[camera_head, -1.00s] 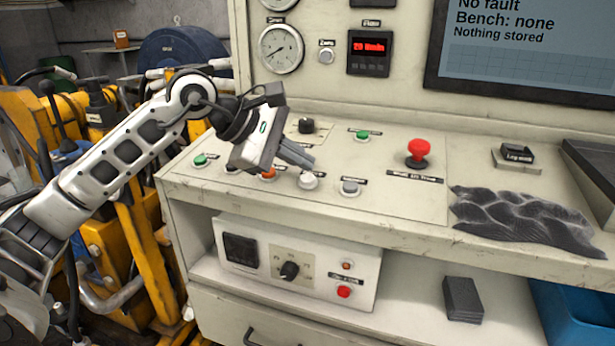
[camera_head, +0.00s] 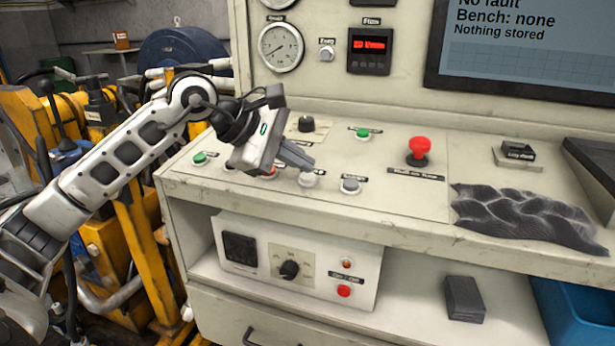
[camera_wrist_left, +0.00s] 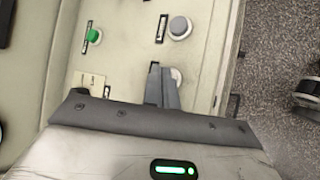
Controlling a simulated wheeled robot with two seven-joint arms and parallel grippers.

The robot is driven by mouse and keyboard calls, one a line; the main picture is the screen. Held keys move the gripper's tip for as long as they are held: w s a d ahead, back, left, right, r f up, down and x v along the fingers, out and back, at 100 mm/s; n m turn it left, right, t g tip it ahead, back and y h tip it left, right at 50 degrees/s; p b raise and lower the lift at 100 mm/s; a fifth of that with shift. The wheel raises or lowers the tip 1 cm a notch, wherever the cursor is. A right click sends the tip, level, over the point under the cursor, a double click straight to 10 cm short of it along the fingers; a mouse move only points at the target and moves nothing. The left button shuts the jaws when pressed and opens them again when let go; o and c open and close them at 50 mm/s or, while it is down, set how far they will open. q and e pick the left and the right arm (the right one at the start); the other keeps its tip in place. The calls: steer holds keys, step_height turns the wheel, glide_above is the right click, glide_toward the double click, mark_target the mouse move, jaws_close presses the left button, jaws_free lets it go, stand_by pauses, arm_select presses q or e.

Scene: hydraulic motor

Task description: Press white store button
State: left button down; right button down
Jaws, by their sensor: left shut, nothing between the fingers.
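The white button (camera_head: 308,180) sits on the sloping control panel, left of the grey button. My left gripper (camera_head: 308,163) is shut and empty, its fingertips just above the white button in the head view and hiding part of it. In the left wrist view the fingers (camera_wrist_left: 161,80) point at the panel, and the white button (camera_wrist_left: 177,76) shows partly at their right side. I cannot tell whether they touch. My right gripper is not in view. The screen (camera_head: 530,45) reads "Nothing stored".
The grey button (camera_head: 350,185) is close on the right, and an orange-red button (camera_head: 270,172) is close on the left. A green button (camera_head: 362,133) and a red mushroom button (camera_head: 419,150) stand farther back. A crumpled dark cloth (camera_head: 525,218) lies at the right.

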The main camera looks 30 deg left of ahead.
arm_select(q)
steer(key=shift+f+b, duration=0.4)
steer(key=shift+f, duration=0.05)
stand_by(0.5)
steer(key=shift+r, duration=0.1)
steer(key=shift+s+r+p, duration=0.1)
steer(key=shift+r+p, duration=0.4)
steer(key=shift+r, duration=0.25)
steer(key=r+p, duration=0.2)
steer(key=r, duration=0.1)
steer(key=r+p, duration=0.1)
steer(key=r, duration=0.1)
steer(key=shift+s+d, duration=0.15)
steer(key=shift+s, duration=0.2)
steer(key=shift+f, duration=0.1)
stand_by(0.7)
